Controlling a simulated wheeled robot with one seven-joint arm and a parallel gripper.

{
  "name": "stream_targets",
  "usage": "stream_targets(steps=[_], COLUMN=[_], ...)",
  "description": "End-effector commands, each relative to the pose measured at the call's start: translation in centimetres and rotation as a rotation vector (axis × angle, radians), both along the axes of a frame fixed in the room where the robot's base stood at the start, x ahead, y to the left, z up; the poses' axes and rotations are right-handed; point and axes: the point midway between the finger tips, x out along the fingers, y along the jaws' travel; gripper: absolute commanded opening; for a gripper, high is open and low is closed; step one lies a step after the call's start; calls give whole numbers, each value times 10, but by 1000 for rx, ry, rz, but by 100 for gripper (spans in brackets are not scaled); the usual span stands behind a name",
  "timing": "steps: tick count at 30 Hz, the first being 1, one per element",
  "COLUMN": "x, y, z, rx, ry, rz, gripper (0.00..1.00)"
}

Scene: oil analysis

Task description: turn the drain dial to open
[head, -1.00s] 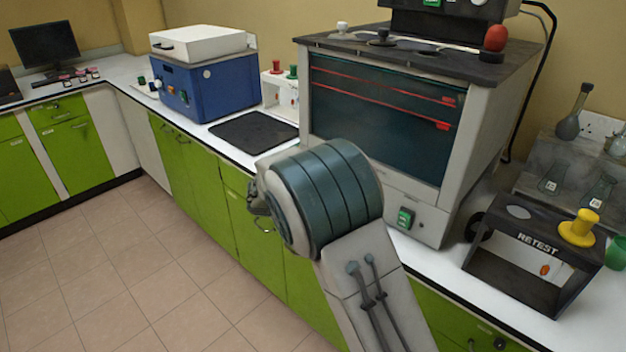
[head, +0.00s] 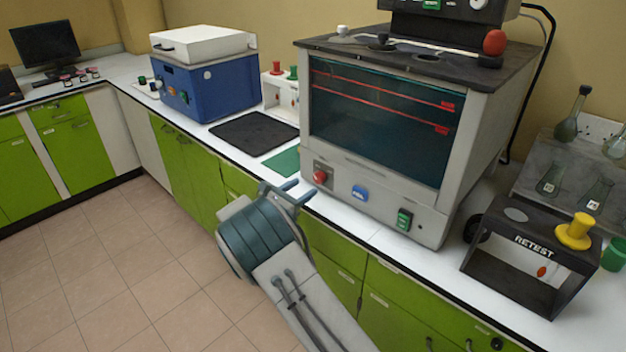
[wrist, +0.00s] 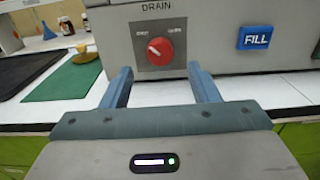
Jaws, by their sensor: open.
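The drain dial is a round red knob (wrist: 160,51) under the word DRAIN, on the front panel of the large grey machine. A white mark on it points to the upper left, toward the left of two small labels that are too blurred to read surely. In the head view the dial (head: 320,177) sits low on the machine's left front. My gripper (head: 293,188) is open and empty in front of the counter edge, facing the panel. In the wrist view its two blue fingers (wrist: 160,80) stand apart, left and right below the dial, not touching it.
A blue FILL button (wrist: 256,38) is right of the dial, and a green switch (head: 404,219) further right. A green mat (head: 284,163) and a black mat (head: 254,134) lie on the counter to the left. A black RETEST stand (head: 530,256) is at right.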

Motion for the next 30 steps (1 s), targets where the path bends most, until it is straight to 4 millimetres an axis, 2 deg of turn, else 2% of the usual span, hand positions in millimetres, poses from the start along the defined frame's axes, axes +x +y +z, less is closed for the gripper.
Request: stream_targets(steps=[3, 9, 21, 26, 30], x=[19, 38, 43, 43, 43], y=[-15, -30, -34, -34, -34], z=[1, 0, 0, 0, 0], rx=[0, 1, 1, 1, 1], ry=[0, 1, 1, 1, 0], rz=[-1, 0, 0, 0, 0], gripper=[55, 55, 55, 10, 10])
